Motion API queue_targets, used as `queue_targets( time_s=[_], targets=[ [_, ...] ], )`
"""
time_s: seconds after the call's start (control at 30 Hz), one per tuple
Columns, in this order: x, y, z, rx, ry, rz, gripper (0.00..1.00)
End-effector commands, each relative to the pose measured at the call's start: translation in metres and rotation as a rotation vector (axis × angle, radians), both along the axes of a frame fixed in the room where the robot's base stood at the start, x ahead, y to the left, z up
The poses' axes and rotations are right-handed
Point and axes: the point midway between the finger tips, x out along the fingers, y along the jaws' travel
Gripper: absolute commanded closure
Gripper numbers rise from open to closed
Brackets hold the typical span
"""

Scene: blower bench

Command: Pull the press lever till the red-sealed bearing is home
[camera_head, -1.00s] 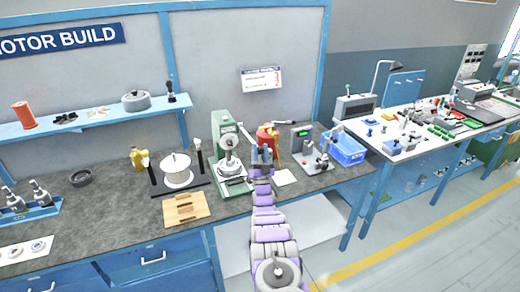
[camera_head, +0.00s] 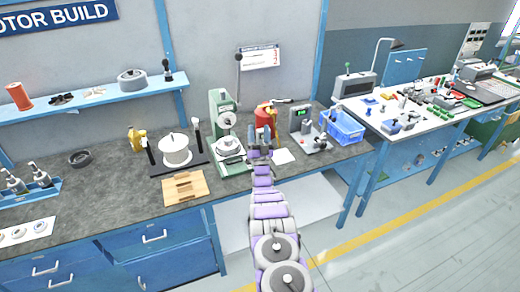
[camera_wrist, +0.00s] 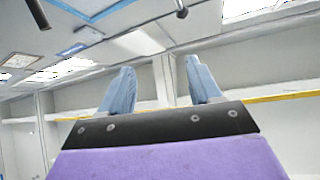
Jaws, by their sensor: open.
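The green press (camera_head: 219,128) stands on the bench with a round pale part on its front. Its lever (camera_head: 238,80) stands nearly upright, black knob at the top. My gripper (camera_head: 262,132) is just right of the press, well below the knob and apart from it. In the wrist view its two blue-grey fingers (camera_wrist: 161,80) are spread with nothing between them. A dark rod end shows at that view's top left; I cannot tell whether it is the lever. I cannot make out the red-sealed bearing.
A red container (camera_head: 265,117) is close behind my gripper. A white spool (camera_head: 175,150) and a wooden block (camera_head: 185,189) are left of the press.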

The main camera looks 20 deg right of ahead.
Motion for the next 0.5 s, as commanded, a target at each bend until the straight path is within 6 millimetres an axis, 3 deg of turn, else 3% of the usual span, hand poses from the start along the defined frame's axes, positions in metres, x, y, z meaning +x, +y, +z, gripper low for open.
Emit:
queue_targets(
  time_s=[0.17, 0.5],
  targets=[
    [-0.015, 0.004, -0.015, 0.001, 0.002, 0.0, 0.37],
    [-0.061, 0.018, -0.068, 0.002, 0.006, 0.001, 0.37]
  ],
)
